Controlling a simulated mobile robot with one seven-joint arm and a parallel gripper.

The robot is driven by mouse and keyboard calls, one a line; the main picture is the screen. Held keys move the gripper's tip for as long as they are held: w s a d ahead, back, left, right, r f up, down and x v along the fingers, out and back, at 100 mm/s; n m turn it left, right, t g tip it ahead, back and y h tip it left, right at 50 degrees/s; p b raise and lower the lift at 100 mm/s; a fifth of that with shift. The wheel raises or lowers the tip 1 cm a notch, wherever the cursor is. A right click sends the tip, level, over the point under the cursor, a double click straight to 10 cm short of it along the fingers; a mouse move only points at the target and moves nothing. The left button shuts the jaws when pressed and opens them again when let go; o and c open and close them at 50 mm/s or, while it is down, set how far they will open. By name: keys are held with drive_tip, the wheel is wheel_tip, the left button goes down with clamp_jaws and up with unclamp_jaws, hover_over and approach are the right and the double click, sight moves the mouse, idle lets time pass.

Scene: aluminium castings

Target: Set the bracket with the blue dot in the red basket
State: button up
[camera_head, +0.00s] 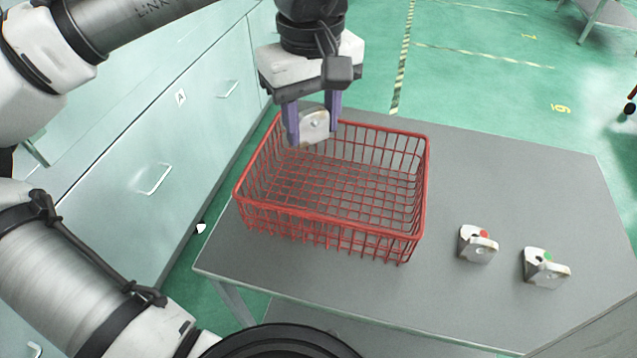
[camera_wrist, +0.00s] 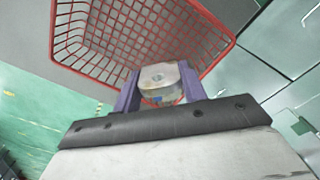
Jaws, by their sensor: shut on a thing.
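My gripper (camera_head: 312,122) is shut on a light metal bracket (camera_head: 315,126), held between two purple fingers over the back left part of the red basket (camera_head: 428,185). In the wrist view the bracket (camera_wrist: 160,78) sits between the fingers, with the basket rim (camera_wrist: 52,30) beyond it. A small bluish patch shows low on the held bracket there, but it is too blurred to be sure it is a dot. The basket's visible inside is empty. It stands on a grey table.
A bracket with a red dot (camera_head: 478,244) and a bracket with a green dot (camera_head: 545,268) stand on the grey table (camera_head: 500,180), right of the basket. Pale cabinets (camera_head: 150,150) line the left. The table's back right is clear.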

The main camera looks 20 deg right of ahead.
sight(314, 200)
wheel_tip(314, 200, down, 13)
drive_tip(key=shift+f+b, duration=0.1)
drive_tip(key=shift+b, duration=0.25)
drive_tip(key=shift+f, duration=0.15)
drive_tip(key=o, duration=1)
wheel_tip(314, 200, up, 12)
drive_tip(key=shift+r+p, duration=0.2)
drive_tip(key=shift+p, duration=0.2)
